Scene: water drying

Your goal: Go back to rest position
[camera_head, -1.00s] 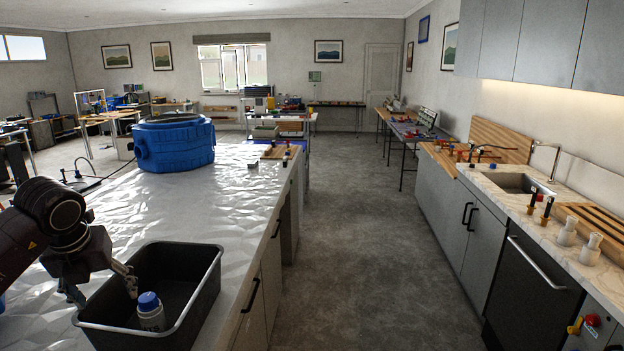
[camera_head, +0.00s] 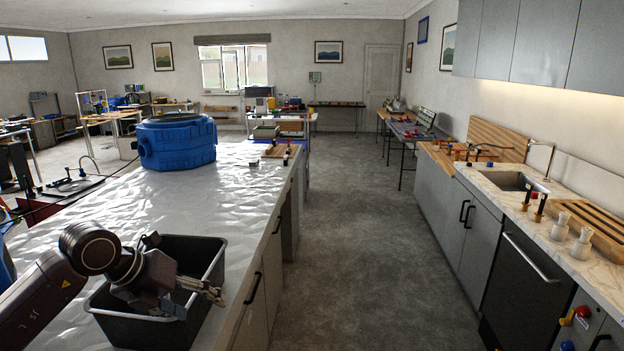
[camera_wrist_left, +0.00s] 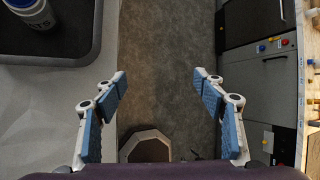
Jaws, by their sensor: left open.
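My left arm comes in from the left in the head view and reaches over the dark grey tub (camera_head: 207,262). My left gripper (camera_head: 203,290) is above the tub's front right part, pointing right. In the left wrist view the two blue-padded fingers are spread wide, and the gripper (camera_wrist_left: 160,82) has only floor between its fingers. The white and blue bottle (camera_wrist_left: 33,12) stands in the tub (camera_wrist_left: 70,42) at the top left of that view, apart from the fingers. In the head view my arm hides the bottle. My right gripper is not in view.
The tub stands on the shiny counter (camera_head: 215,205), near its right edge. A big blue container (camera_head: 176,142) stands farther back. Grey floor (camera_head: 350,240) lies free between this counter and the sink counter (camera_head: 485,180) on the right.

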